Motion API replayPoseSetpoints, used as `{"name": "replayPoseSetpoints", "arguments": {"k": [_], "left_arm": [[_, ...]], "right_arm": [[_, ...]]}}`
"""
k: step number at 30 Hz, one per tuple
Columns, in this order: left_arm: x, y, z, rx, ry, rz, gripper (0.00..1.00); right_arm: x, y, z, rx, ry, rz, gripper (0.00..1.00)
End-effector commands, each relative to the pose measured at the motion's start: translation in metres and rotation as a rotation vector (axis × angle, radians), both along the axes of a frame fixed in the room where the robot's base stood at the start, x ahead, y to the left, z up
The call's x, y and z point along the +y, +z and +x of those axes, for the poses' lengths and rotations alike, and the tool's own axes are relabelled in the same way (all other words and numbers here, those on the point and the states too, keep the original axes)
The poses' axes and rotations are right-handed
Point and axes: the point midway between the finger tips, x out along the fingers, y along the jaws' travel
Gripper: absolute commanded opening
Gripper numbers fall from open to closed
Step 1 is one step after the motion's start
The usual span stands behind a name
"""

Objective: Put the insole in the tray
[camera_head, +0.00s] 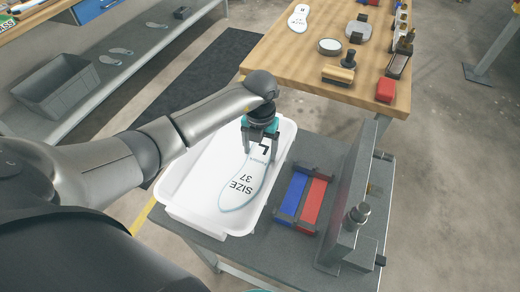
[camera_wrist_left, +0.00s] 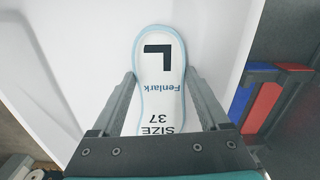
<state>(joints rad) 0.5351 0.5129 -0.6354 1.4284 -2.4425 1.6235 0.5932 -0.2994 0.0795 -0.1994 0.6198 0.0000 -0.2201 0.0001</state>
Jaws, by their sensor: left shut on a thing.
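The insole (camera_head: 237,186) is white with a pale blue edge and is marked "L" and "SIZE 37". It lies within the outline of the white tray (camera_head: 184,213) on the grey stand. My left gripper (camera_head: 261,150) is over the tray, shut on the insole near its "L" end. In the left wrist view the insole (camera_wrist_left: 160,75) runs between the two fingers, one along each long edge. I cannot tell whether the insole touches the tray floor. My right gripper is not in view.
Right of the tray are a blue block (camera_head: 292,195) and a red block (camera_head: 314,203) in a dark holder, then an upright grey plate (camera_head: 348,195). A wooden table (camera_head: 285,70) behind holds another insole (camera_head: 298,18), brushes and a red block. A grey bin (camera_head: 58,86) stands on the left shelf.

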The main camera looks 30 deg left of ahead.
Motion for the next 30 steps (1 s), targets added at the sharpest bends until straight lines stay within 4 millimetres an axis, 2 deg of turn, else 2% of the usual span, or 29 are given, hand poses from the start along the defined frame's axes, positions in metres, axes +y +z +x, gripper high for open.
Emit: {"name": "replayPoseSetpoints", "arguments": {"k": [9, 10, 12, 23, 26, 30], "left_arm": [[0.0, -0.002, 0.0, -0.001, 0.0, 0.0, 0.24], [0.0, -0.002, 0.0, -0.001, 0.0, 0.0, 0.82], [0.0, -0.001, 0.0, -0.001, 0.0, 0.0, 0.9], [0.0, 0.004, 0.001, -0.002, 0.0, -0.001, 0.91], [0.001, 0.019, 0.001, -0.004, 0.0, 0.001, 0.91], [0.001, 0.05, 0.002, -0.007, -0.001, 0.001, 0.91]], "right_arm": [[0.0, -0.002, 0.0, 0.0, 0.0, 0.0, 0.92], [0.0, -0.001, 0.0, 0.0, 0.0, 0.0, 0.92], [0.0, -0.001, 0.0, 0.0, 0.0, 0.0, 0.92], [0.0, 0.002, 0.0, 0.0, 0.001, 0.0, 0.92], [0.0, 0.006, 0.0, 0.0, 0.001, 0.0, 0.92], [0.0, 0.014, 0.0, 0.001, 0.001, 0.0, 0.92]]}}
